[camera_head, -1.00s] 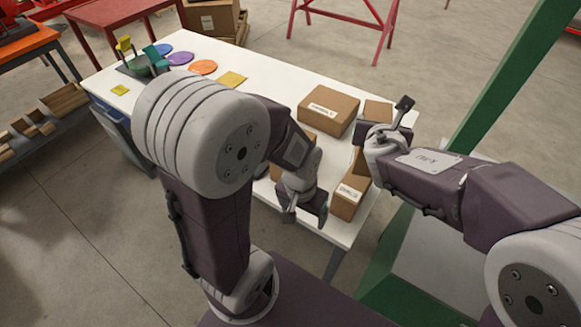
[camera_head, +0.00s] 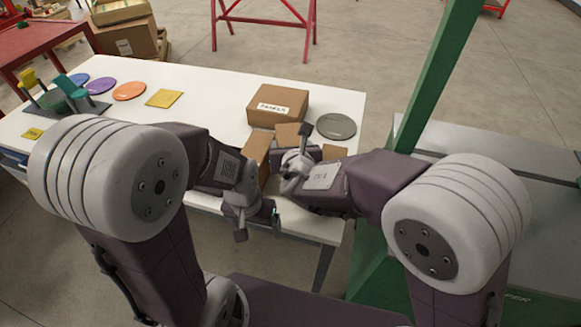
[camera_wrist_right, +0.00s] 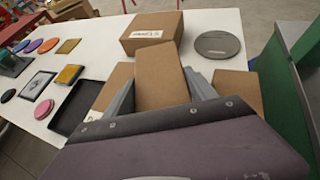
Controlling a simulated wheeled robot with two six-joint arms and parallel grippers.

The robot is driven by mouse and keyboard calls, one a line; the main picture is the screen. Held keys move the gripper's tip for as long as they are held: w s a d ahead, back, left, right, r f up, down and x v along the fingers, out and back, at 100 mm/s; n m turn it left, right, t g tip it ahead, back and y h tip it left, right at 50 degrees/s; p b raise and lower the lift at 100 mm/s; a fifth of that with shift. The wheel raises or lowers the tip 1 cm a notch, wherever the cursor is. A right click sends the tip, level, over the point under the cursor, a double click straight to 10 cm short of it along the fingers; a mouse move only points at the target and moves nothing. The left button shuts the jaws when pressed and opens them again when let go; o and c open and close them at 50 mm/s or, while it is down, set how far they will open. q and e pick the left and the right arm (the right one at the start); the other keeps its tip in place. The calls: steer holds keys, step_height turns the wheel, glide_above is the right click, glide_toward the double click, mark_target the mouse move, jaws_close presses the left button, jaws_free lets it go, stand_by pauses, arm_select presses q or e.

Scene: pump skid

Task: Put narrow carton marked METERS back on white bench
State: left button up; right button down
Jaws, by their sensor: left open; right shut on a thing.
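My right gripper (camera_head: 297,150) is shut on a plain brown narrow carton, seen between its fingers in the right wrist view (camera_wrist_right: 160,78). In the head view the carton's top (camera_head: 288,136) shows behind the gripper; the rest is hidden. No METERS marking is readable on it. It is over the right part of the white bench (camera_head: 206,98); I cannot tell whether it touches the top. My left gripper (camera_head: 258,222) is open and empty at the bench's front edge.
A larger carton marked PANELS (camera_head: 277,105) stands just behind the held one. Other brown cartons stand left (camera_head: 257,153) and right (camera_head: 334,152) of it. A grey disc (camera_head: 336,126) lies at the right. A green post (camera_head: 437,75) rises beyond the bench's right end.

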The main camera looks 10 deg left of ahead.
steer(key=shift+d+f, duration=0.1)
steer(key=shift+f, duration=0.1)
step_height(320, 180, down, 4)
steer(key=shift+f+b, duration=0.1)
steer(key=shift+b, duration=0.7)
steer(key=shift+f, duration=0.15)
steer(key=shift+f, duration=0.15)
steer(key=shift+c, duration=1.4)
jaws_free()
steer(key=shift+r, duration=0.25)
steer(key=p+v, duration=0.1)
steer(key=v, duration=1.1)
